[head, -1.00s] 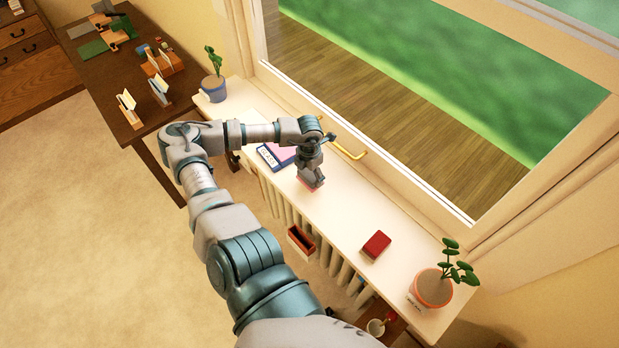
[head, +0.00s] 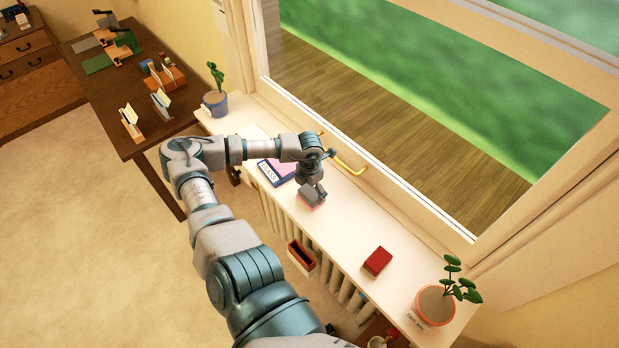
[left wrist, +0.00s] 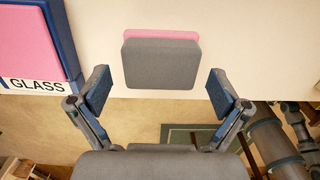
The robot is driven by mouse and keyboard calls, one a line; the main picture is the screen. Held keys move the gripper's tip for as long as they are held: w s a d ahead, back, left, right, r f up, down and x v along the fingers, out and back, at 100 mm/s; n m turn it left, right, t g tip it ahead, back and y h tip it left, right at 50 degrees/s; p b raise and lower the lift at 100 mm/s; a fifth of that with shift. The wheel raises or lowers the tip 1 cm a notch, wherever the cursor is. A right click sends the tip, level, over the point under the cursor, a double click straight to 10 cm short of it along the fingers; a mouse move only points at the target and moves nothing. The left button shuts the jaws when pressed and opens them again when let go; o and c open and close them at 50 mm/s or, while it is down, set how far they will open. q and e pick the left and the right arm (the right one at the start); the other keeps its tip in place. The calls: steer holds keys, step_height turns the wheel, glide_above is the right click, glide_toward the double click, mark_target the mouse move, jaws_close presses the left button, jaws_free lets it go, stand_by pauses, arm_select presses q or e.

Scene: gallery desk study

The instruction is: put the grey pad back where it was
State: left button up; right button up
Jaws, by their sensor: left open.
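The grey pad (left wrist: 160,65) lies over a pink pad (left wrist: 160,36) on the white sill, seen close up in the left wrist view. Only the pink pad's far edge shows past it. In the head view the grey pad (head: 310,198) sits just below my left gripper (head: 314,190). My left gripper is open and empty; in the left wrist view its two fingers (left wrist: 159,90) stand apart on either side of the grey pad with gaps. My right gripper is not in view.
A blue-edged pink tray marked GLASS (left wrist: 40,86) is close by on the sill (head: 345,228). A yellow window handle (head: 345,160) is behind the arm. A red block (head: 377,261) and potted plant (head: 435,304) stand right. An open red box (head: 302,255) hangs by the front edge.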

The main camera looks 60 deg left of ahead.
mark_target(310, 192)
arm_select(q)
step_height(310, 192, up, 10)
steer(key=p, duration=0.1)
steer(key=shift+s, duration=0.1)
stand_by(0.6)
